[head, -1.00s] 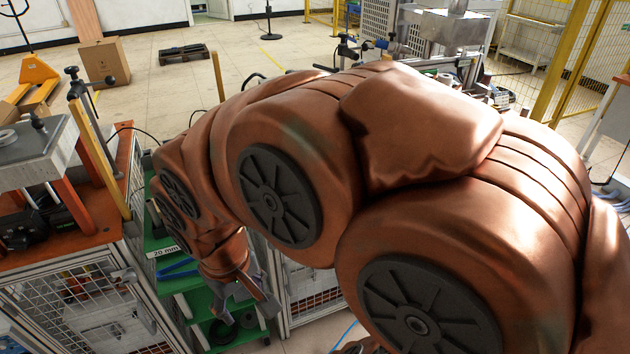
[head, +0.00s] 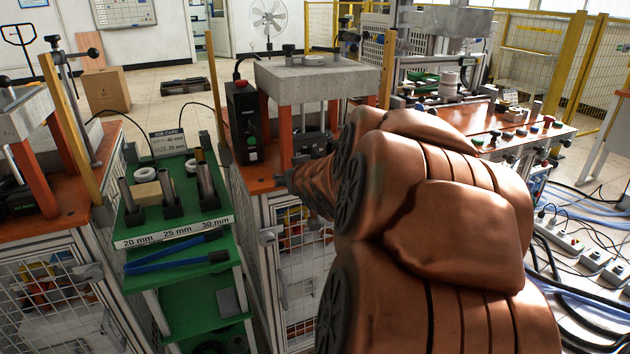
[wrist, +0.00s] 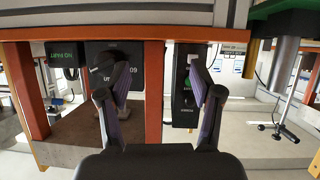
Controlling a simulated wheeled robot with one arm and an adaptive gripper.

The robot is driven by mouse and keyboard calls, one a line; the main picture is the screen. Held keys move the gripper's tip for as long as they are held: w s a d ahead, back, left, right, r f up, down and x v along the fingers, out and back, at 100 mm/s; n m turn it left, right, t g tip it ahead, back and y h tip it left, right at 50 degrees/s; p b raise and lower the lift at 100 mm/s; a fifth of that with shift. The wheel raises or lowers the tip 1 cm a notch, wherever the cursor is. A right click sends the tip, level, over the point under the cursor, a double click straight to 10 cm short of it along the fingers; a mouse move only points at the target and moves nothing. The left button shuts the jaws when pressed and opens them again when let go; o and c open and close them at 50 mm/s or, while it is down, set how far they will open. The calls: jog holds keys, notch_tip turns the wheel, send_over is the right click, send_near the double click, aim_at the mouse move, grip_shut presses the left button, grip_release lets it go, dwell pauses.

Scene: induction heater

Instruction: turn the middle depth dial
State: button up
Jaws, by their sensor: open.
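The middle heater station (head: 314,80) has a grey block top on orange legs above an orange tabletop. My gripper (head: 287,180) is at the front of this station in the head view, mostly hidden by my arm. In the wrist view the scene appears upside down, and my gripper (wrist: 160,80) is open and empty, its two dark fingers spread. An orange leg (wrist: 154,90) lies between the fingers. A dark unit (wrist: 122,52) with pale lettering is behind the left finger.
A black control box (head: 243,125) stands left of the station; it also shows by the right finger in the wrist view (wrist: 185,95). A green shelf (head: 172,228) holds cylinders, blue tongs and a job card (head: 168,143). Another station (head: 22,115) is further left.

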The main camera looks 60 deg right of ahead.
aim_at(315, 159)
jog(key=s+d+t+h+b, duration=0.1)
jog(key=s+d+t+b, duration=0.45)
jog(key=b, duration=0.25)
jog(key=shift+g, duration=0.35)
jog(key=shift+d+f+b+x, duration=0.2)
jog(key=shift+b+x, duration=0.15)
jog(key=shift+x, duration=1.1)
jog(key=shift+d+f+b+x, duration=0.1)
jog(key=shift+f+b+x, duration=0.2)
jog(key=shift+x, duration=1.1)
jog(key=shift+w+d+r, duration=0.2)
jog(key=shift+w+d, duration=0.3)
jog(key=shift+w, duration=0.05)
jog(key=c, duration=1.1)
